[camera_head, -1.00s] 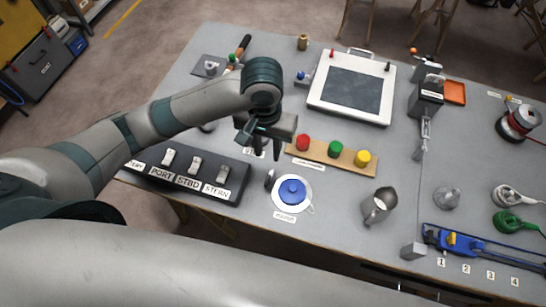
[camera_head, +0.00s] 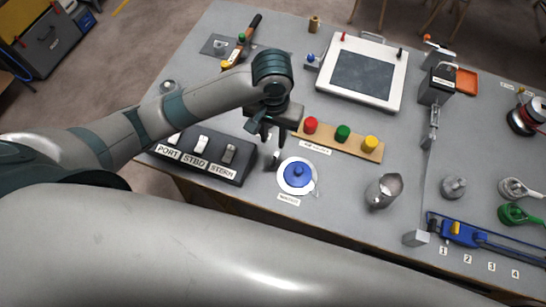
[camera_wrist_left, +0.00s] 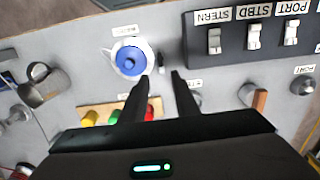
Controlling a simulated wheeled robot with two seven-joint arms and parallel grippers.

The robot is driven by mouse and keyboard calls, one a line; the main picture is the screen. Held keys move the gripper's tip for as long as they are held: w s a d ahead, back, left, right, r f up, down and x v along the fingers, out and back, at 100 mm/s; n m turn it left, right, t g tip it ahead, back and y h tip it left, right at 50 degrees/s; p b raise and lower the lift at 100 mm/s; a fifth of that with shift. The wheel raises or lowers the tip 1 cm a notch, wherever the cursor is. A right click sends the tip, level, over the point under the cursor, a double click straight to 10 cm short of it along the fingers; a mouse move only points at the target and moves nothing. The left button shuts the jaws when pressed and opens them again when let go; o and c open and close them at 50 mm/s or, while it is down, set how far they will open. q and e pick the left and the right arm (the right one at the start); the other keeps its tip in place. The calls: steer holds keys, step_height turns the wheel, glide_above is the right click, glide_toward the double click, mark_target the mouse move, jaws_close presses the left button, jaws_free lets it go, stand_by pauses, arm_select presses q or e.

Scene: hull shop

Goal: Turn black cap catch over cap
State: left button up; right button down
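The blue cap (camera_head: 298,173) sits on a round white plate on the grey bench. It also shows in the left wrist view (camera_wrist_left: 131,61). A small black catch (camera_head: 274,158) stands at the plate's left edge, beside the cap and not over it. My left gripper (camera_head: 273,136) is above the bench, just behind the catch in the head view. In the left wrist view its two fingers (camera_wrist_left: 160,76) are apart with nothing gripped, and the catch lies near the fingertips, partly hidden. My right gripper is not in view.
A switch box (camera_head: 205,152) stands left of the cap. A wooden strip (camera_head: 345,142) with red, green and yellow buttons lies behind it. A metal jug (camera_head: 383,191) stands to the right. The bench's front edge is close to the cap.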

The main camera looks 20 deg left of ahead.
mark_target(273, 161)
arm_select(q)
step_height(273, 161, down, 13)
steer(key=shift+f+p, duration=0.2)
steer(key=shift+p, duration=0.7)
steer(key=shift+c, duration=0.7)
jaws_close()
